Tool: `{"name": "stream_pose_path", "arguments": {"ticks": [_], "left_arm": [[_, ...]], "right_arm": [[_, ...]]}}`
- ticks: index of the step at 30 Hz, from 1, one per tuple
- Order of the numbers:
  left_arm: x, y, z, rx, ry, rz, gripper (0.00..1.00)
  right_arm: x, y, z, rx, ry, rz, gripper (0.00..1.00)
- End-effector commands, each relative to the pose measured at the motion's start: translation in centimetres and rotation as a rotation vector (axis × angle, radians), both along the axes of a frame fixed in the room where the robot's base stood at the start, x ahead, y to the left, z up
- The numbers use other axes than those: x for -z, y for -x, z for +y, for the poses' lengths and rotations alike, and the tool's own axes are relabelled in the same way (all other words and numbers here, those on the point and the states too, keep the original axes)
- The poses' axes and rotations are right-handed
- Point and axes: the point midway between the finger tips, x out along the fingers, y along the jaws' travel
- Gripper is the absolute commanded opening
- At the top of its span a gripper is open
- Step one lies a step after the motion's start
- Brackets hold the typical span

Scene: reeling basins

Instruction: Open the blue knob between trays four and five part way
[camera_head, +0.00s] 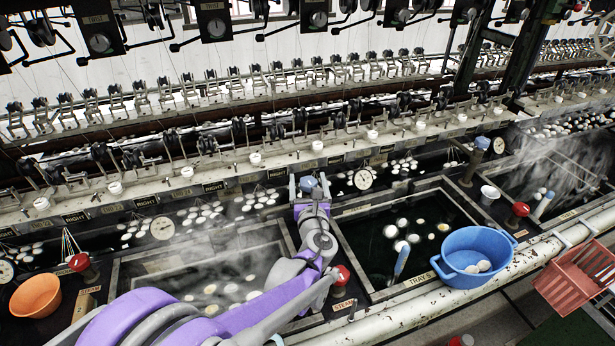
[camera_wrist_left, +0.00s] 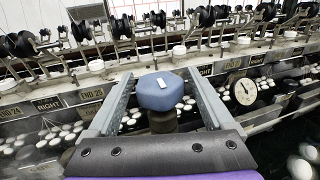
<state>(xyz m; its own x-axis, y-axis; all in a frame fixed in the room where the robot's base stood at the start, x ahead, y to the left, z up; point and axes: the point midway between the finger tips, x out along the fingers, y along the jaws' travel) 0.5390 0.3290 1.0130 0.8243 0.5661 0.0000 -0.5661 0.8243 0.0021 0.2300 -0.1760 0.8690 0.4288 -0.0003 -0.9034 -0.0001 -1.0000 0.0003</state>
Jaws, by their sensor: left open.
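The blue knob (camera_head: 308,183) stands at the back of the divider between the steaming basin (camera_head: 120,275) on the left and the basin marked tray 5 (camera_head: 345,225) on the right. In the left wrist view the knob (camera_wrist_left: 160,91) is a faceted blue cap with a small white mark, on a dark stem. My left gripper (camera_head: 309,188) reaches over the divider. Its fingers are open, one on each side of the knob, with gaps visible in the wrist view (camera_wrist_left: 161,100). My right gripper is not in view.
A red steam knob (camera_head: 342,275) sits at the front of the same divider, close to my left arm. A blue basin (camera_head: 478,256) stands on the front edge at right, an orange bowl (camera_head: 36,296) at left. Another blue knob (camera_head: 482,143) is farther right. Reeling fittings line the back.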

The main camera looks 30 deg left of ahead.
Motion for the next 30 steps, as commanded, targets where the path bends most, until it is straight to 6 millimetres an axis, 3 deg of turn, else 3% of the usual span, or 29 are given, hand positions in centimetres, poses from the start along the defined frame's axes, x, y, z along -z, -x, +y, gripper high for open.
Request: {"name": "stream_pose_path", "arguments": {"ticks": [6, 14, 28, 30], "left_arm": [[0.0, -1.4, 1.0, 0.000, 0.002, -0.001, 0.85], [0.0, -1.5, 1.0, 0.000, 0.002, -0.001, 0.85], [0.0, -1.5, 1.0, -0.001, 0.002, -0.001, 0.04], [0.0, -1.5, 1.0, -0.001, 0.002, -0.001, 0.00]], "right_arm": [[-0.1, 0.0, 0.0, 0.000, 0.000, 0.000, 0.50], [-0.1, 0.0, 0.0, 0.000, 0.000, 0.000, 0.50], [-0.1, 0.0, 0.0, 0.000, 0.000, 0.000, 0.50], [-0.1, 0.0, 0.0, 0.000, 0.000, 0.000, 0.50]]}}
